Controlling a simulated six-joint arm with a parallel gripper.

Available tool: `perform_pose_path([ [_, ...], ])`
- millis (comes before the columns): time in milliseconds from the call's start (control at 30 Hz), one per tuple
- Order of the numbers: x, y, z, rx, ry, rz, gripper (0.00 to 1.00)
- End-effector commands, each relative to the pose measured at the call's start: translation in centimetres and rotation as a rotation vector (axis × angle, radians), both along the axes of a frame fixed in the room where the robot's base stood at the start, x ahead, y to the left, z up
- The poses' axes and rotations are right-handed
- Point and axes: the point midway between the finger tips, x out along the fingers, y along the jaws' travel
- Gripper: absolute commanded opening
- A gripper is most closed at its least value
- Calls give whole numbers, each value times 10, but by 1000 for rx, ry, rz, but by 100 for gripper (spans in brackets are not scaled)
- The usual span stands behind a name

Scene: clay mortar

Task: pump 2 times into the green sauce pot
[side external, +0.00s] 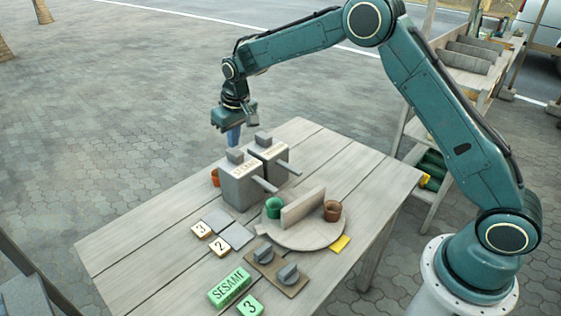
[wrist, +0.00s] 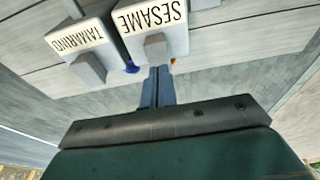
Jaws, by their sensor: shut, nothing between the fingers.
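The green pot (side external: 273,207) stands on a round board (side external: 300,238), left of an upright divider (side external: 303,207). A brown pot (side external: 332,210) stands on its other side. Two grey box dispensers with top blocks and spouts stand behind: the SESAME dispenser (side external: 241,187) and, farther back, the TAMARIND dispenser (side external: 268,157). Their labels show upside down in the wrist view, on the SESAME dispenser (wrist: 155,32) and the TAMARIND dispenser (wrist: 80,42). My gripper (side external: 233,138) has its blue fingers shut and empty, pointing down behind the dispensers; the fingers show in the wrist view (wrist: 158,82).
Tiles 3 (side external: 201,229) and 2 (side external: 219,246) lie by grey plates. A knob board (side external: 278,268) and yellow piece (side external: 340,243) lie nearby. An orange pot (side external: 215,177) is partly hidden.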

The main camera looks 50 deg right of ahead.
Motion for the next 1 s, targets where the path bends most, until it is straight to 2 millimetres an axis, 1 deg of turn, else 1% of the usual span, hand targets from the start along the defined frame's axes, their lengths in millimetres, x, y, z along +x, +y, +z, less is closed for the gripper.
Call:
perform_pose_path([
  [267, 0, 0, -2, 0, 0, 0, 0],
  [733, 0, 0, -13, 0, 1, 0, 0],
  [1000, 0, 0, -14, 0, 1, 0, 0],
])
